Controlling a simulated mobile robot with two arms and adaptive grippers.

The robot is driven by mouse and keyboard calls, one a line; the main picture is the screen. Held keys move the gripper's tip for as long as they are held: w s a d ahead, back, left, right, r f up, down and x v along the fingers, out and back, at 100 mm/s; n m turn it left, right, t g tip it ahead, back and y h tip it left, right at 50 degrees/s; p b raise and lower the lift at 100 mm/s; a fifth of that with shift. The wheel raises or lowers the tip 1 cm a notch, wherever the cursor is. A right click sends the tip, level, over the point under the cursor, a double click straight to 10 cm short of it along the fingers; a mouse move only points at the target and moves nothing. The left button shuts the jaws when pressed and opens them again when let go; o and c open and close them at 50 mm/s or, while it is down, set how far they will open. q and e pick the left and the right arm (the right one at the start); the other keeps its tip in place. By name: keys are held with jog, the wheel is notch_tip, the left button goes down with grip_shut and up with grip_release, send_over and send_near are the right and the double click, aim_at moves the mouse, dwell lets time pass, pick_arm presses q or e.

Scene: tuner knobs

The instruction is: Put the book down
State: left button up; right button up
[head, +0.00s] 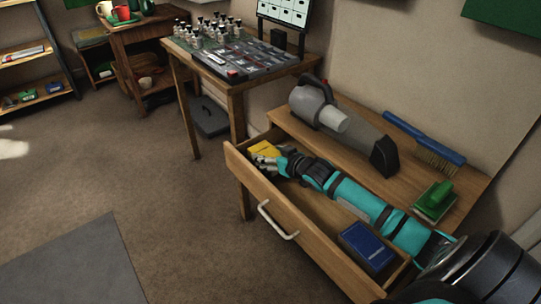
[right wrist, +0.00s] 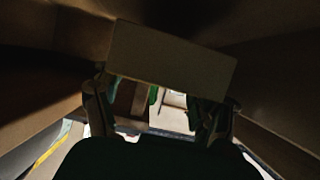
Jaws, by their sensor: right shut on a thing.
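A yellow book (head: 264,147) is at the far left end of the open wooden drawer (head: 262,190). My right gripper (head: 265,158) reaches down into that end of the drawer and is shut on the book. In the right wrist view, the book shows as a dim, flat slab (right wrist: 172,55) beyond the fingers (right wrist: 158,108). The fingers partly cover the book, and I cannot tell whether it touches the drawer floor. My left gripper is not in view.
A blue box or book (head: 367,247) lies at the near end of the drawer. A handheld vacuum (head: 345,125), a blue brush (head: 424,137) and a green-handled brush (head: 434,202) lie on the top above. The drawer's middle floor is partly clear.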

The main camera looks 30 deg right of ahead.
jog(key=shift+f, duration=0.25)
jog(key=shift+f, duration=0.25)
jog(key=o, duration=1.1)
